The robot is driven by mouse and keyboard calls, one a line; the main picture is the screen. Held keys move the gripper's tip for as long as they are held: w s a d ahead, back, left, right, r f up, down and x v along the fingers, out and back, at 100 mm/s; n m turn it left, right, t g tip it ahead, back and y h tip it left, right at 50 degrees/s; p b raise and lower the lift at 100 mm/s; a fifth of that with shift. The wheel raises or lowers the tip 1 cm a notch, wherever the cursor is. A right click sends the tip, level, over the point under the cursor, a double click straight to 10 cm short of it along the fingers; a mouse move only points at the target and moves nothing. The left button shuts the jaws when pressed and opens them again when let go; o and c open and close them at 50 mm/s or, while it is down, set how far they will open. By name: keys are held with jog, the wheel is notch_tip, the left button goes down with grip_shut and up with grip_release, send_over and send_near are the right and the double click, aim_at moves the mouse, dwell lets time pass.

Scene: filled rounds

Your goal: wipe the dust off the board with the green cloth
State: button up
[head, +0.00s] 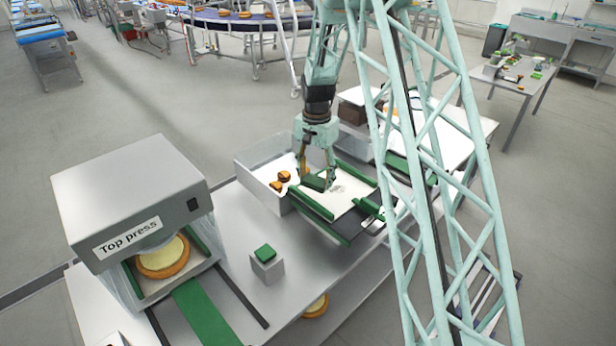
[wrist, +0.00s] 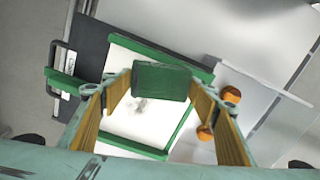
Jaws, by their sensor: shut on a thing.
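My gripper (head: 317,172) is over the white board (head: 343,198), which has green rails along its edges. It is shut on the green cloth (head: 314,183), a folded block-like piece. In the wrist view the cloth (wrist: 161,82) sits between the two fingers, over the far part of the board (wrist: 125,62). A grey smudge of dust (wrist: 141,104) shows on the board just beside the cloth. I cannot tell whether the cloth touches the board.
A white bin (head: 262,180) with orange-brown rounds (head: 280,181) stands left of the board. A grey block with a green top (head: 265,254) stands in front. The press (head: 130,195) with a filled round (head: 163,258) is at the left.

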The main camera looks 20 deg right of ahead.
jog(key=d+m+p, duration=0.2)
jog(key=d, duration=0.1)
jog(key=d+p, duration=0.1)
jog(key=shift+w+d+r+m, duration=0.3)
jog(key=shift+w+m, duration=0.05)
jog(key=shift+m, duration=0.05)
jog(key=shift+f, duration=0.15)
